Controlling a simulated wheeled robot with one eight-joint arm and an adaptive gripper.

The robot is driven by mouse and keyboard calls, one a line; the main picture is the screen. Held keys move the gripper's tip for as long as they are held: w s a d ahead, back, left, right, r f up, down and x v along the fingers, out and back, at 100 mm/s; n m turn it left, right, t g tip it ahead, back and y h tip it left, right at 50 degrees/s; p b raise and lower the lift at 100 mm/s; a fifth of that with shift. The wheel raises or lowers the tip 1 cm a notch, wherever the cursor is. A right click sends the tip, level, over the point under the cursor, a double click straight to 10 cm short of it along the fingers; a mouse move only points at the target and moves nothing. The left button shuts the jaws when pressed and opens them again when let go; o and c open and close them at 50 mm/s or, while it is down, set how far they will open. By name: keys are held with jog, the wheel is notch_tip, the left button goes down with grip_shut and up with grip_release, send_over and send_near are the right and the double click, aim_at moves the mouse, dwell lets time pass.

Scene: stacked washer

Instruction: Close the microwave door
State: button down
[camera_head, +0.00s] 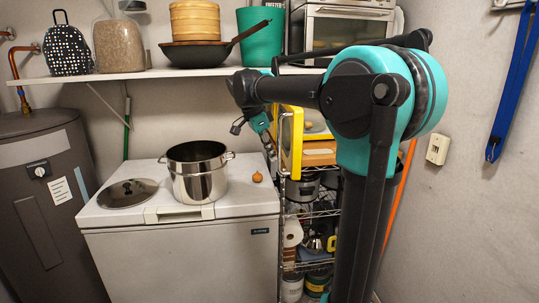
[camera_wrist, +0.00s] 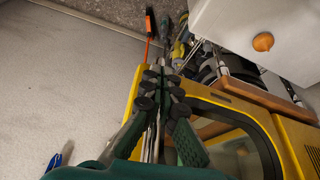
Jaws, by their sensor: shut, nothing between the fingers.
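The yellow microwave (camera_head: 291,110) sits on the wire rack behind my arm, which hides much of it. Its door (camera_head: 297,145) appears to stand open, swung out toward the camera. In the wrist view a yellow frame with a dark window (camera_wrist: 240,137) lies just below and right of my gripper. My gripper (camera_wrist: 158,75) is shut and empty, its fingers close to the yellow edge. I cannot tell whether they touch it. In the head view my gripper (camera_head: 268,137) is small and partly hidden, left of the door.
A white chest freezer (camera_head: 180,245) left of the rack holds a steel pot (camera_head: 198,172), a lid (camera_head: 128,192) and an onion (camera_head: 257,177). A wooden item (camera_head: 319,157) is by the microwave. The shelf (camera_head: 150,74) with a wok runs above. The wall is close on the right.

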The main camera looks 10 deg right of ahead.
jog(key=w+d+n+t+y, duration=0.15)
jog(key=d+n, duration=0.35)
jog(key=d, duration=0.9)
jog(key=w+d+n+t, duration=0.1)
jog(key=w+d+n, duration=0.25)
jog(key=d, duration=1.05)
jog(key=w+d+n+y, duration=0.2)
jog(key=w+d+n, duration=0.3)
jog(key=w, duration=0.6)
jog(key=w+d+n+y, duration=0.2)
jog(key=w+d+n, duration=0.3)
jog(key=w+d, duration=0.5)
jog(key=shift+w+d+t, duration=0.15)
jog(key=shift+w+t, duration=0.3)
jog(key=shift+w, duration=0.75)
jog(key=shift+w, duration=0.1)
jog(key=shift+r, duration=0.1)
